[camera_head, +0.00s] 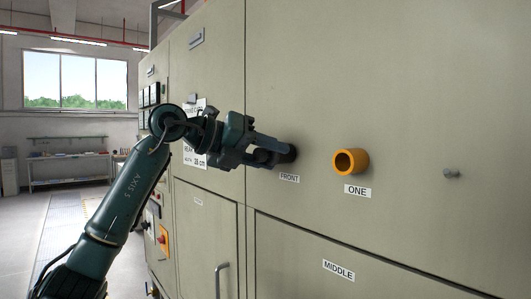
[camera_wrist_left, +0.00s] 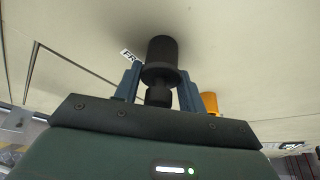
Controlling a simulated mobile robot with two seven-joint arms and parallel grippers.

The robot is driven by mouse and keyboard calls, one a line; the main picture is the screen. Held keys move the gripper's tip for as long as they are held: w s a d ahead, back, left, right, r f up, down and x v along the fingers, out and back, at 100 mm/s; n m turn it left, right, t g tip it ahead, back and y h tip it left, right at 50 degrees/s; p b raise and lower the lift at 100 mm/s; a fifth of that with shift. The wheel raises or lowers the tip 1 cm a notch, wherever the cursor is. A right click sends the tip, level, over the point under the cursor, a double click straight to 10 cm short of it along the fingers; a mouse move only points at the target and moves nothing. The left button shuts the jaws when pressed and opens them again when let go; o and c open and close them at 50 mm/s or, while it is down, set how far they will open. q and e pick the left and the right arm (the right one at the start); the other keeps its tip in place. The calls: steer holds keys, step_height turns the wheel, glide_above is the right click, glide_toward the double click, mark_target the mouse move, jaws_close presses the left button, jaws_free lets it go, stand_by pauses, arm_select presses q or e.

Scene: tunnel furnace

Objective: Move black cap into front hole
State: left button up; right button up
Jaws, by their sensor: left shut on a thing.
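The black cap (camera_wrist_left: 163,52) is a dark cylinder with a wide flange and a narrower knob. My left gripper (camera_wrist_left: 159,93) is shut on the knob, one blue finger on each side, and the cap points at the panel. In the head view, my left gripper (camera_head: 276,152) reaches from the left to the panel, with the dark cap (camera_head: 289,154) at its fingertips just above the FRONT label (camera_head: 289,178). The front hole is hidden behind the cap and fingers. I cannot tell whether the cap's end is inside it. My right gripper is not in view.
An orange ring-shaped fitting (camera_head: 340,162) sticks out of the panel right of my gripper, above the ONE label (camera_head: 357,191). A small metal knob (camera_head: 451,174) is farther right. The MIDDLE label (camera_head: 338,270) is lower. A door handle (camera_head: 222,280) stands out below my gripper.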

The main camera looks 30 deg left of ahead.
arm_select(q)
steer(key=o, duration=1.1)
steer(key=v, duration=0.7)
stand_by(0.7)
